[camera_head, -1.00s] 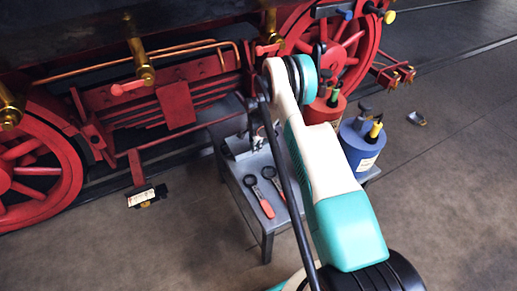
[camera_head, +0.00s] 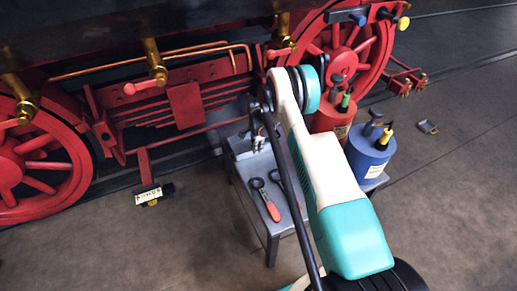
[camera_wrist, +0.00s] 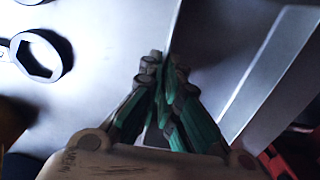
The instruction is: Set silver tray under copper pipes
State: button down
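The copper pipes (camera_head: 150,64) run along the red locomotive frame at upper left in the head view. The silver tray (camera_head: 238,146) is at the far left end of the grey table, partly behind my arm. In the wrist view, its pale metal wall and rim (camera_wrist: 268,75) slant at the right. My gripper (camera_wrist: 165,72) has its green fingers brought together at a thin upright metal edge, seemingly the tray's wall. The contact is dark and partly hidden.
The grey table (camera_head: 248,208) carries ring spanners (camera_head: 266,200), a red can (camera_head: 330,119) and a blue can (camera_head: 368,155). Red wheels (camera_head: 35,160) and the frame stand behind. A small labelled block (camera_head: 150,196) lies on the floor at left. Floor in front is open.

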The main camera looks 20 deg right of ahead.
dwell(0.4)
jog(key=c, duration=1.7)
grip_release()
notch_tip(320, 180, up, 12)
